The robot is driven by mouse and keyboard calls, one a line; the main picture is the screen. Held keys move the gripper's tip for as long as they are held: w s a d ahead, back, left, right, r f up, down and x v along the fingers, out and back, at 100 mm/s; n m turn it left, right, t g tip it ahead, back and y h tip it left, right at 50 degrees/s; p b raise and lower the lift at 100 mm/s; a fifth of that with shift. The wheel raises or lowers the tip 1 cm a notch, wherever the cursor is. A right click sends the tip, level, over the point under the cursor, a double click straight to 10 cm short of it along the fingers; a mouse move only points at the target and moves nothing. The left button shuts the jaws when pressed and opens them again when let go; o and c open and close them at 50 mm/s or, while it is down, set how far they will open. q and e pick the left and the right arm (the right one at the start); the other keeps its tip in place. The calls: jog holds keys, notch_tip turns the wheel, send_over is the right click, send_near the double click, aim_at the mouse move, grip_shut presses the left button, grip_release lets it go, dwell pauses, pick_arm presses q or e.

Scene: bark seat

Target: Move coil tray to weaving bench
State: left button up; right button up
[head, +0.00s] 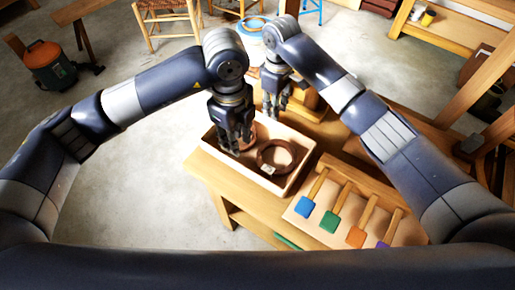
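The coil tray (240,164) is a shallow, light wooden tray on a wooden table (205,172). A dark brown coil (286,171) with a small pale tag lies in its right part. Another brownish coil (250,134) shows partly behind my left gripper. My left gripper (236,145) points down over the tray's left part. My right gripper (273,112) points down by the tray's far side. Its contact with the rim is unclear. The finger gaps are too small to judge. I cannot tell which wooden surface is the weaving bench.
A wooden rack with blue (304,207), green (329,222), orange (355,237) and purple-ended tools lies right of the tray. A wooden frame (490,80) stands at right. A dark green canister (48,65) and a chair (165,20) stand farther back. Open floor lies left.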

jog(key=shift+r, duration=2.4)
jog(key=shift+f, duration=0.1)
